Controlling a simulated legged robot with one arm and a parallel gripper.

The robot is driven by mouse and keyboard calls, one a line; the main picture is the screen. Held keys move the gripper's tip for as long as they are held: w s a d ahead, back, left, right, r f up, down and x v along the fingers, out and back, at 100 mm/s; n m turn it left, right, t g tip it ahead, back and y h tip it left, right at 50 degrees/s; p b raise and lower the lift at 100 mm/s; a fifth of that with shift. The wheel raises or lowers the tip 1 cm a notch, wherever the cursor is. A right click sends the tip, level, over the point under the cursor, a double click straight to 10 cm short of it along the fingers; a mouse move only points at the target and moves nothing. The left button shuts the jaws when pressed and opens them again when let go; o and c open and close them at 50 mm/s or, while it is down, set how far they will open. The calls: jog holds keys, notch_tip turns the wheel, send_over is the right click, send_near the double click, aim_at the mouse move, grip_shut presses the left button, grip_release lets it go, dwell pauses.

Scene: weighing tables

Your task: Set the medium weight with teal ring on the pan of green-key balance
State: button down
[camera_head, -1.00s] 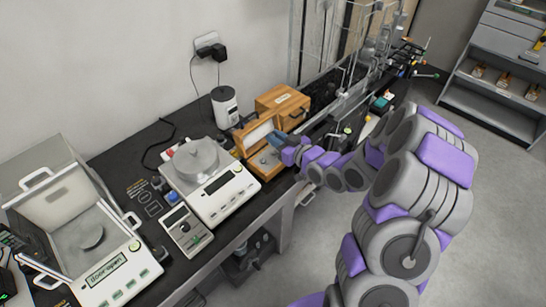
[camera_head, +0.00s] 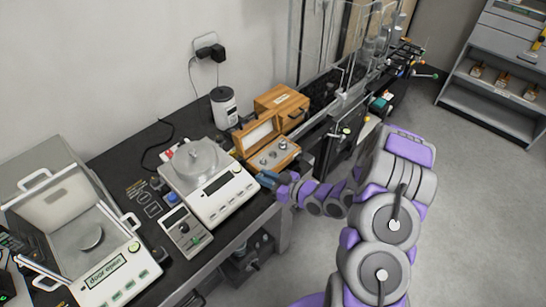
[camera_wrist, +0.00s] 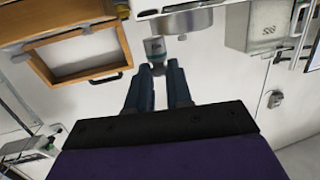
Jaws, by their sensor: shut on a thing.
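My gripper (camera_head: 266,179) is at the table's front edge, just right of the middle balance (camera_head: 222,192) and in front of the open weight box (camera_head: 262,152). In the wrist view my gripper (camera_wrist: 158,75) is shut on a grey metal weight (camera_wrist: 156,50) with a dull teal band; fingers hide its lower part. The middle balance has a bare round pan (camera_head: 197,158); a small unit with a green key (camera_head: 196,240) stands at its front left.
The left balance has an open hinged cover (camera_head: 58,200) and a lit display. Other weights (camera_head: 281,144) sit in the open box. Glassware crowds the far right.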

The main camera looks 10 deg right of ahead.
jog(key=b, duration=0.2)
send_over(277, 156)
jog(key=shift+s+f, duration=0.35)
jog(key=shift+f, duration=0.4)
jog(key=shift+w+f+b, duration=0.25)
jog(key=shift+f+b, duration=0.45)
jog(key=shift+f, duration=0.55)
jog(key=shift+d+f+p, duration=0.1)
jog(key=shift+f+p, duration=0.25)
jog(key=c, duration=1)
grip_release()
